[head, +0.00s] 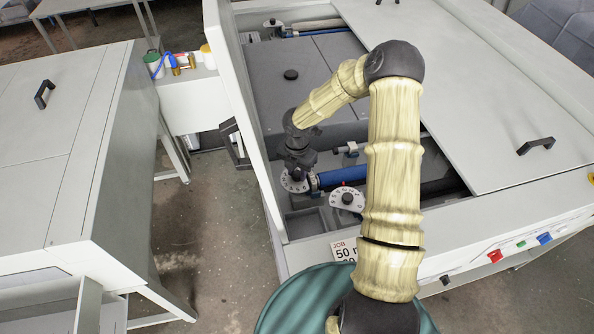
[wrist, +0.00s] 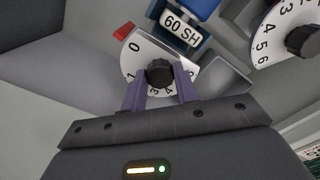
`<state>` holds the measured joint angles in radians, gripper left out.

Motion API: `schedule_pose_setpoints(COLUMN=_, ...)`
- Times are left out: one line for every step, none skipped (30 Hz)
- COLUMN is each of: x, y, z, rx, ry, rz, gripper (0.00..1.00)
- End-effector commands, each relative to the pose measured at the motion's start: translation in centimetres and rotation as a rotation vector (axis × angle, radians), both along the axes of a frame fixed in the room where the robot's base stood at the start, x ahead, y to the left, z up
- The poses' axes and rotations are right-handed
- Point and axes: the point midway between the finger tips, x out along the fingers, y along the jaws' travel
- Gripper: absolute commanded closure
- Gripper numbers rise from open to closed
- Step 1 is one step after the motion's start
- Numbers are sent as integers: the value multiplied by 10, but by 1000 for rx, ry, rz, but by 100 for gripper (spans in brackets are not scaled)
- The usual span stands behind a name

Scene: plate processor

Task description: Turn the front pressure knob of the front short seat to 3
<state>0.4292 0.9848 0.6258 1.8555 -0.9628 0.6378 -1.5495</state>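A white numbered dial (wrist: 135,60) with a round black knob (wrist: 159,73) at its centre is in the middle of the wrist view. A blue part with a "60 SH" label (wrist: 181,27) is just above it. A red marker (wrist: 124,30) stands at the dial's upper left, nearest the 0; 1, 3 and 4 show lower down. My gripper (wrist: 160,80) has one purple finger on each side of the knob, with no clear gap, so it looks shut on it. In the head view the dial (head: 290,184) is partly hidden under my gripper (head: 297,172).
A second numbered dial (head: 347,201) with a black knob is close on the right, also in the wrist view (wrist: 270,40). Grey walls of the bay (head: 255,160) stand at the left. A large white cover (head: 470,100) lies to the right. An open grey compartment (head: 305,222) is in front.

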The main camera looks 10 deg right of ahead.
Motion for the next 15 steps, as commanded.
schedule_pose_setpoints(x=0, y=0, z=0, rx=0, ry=0, rz=0, gripper=93)
schedule_pose_setpoints(x=0, y=0, z=0, rx=0, ry=0, rz=-1, gripper=93)
schedule_pose_setpoints(x=0, y=0, z=0, rx=0, ry=0, rz=-1, gripper=93)
schedule_pose_setpoints(x=0, y=0, z=0, rx=0, ry=0, rz=-3, gripper=93)
schedule_pose_setpoints(x=0, y=0, z=0, rx=0, ry=0, rz=-5, gripper=93)
schedule_pose_setpoints(x=0, y=0, z=0, rx=0, ry=0, rz=-9, gripper=93)
schedule_pose_setpoints(x=0, y=0, z=0, rx=0, ry=0, rz=-12, gripper=93)
schedule_pose_setpoints(x=0, y=0, z=0, rx=0, ry=0, rz=-17, gripper=93)
schedule_pose_setpoints(x=0, y=0, z=0, rx=0, ry=0, rz=-25, gripper=93)
schedule_pose_setpoints(x=0, y=0, z=0, rx=-1, ry=-1, rz=-33, gripper=93)
schedule_pose_setpoints(x=0, y=0, z=0, rx=-1, ry=-1, rz=-41, gripper=93)
schedule_pose_setpoints(x=0, y=0, z=0, rx=-1, ry=-1, rz=-54, gripper=93)
schedule_pose_setpoints(x=0, y=0, z=0, rx=-1, ry=-1, rz=-66, gripper=93)
schedule_pose_setpoints(x=0, y=0, z=0, rx=0, ry=0, rz=-80, gripper=93)
schedule_pose_setpoints(x=0, y=0, z=0, rx=-1, ry=-1, rz=-98, gripper=93)
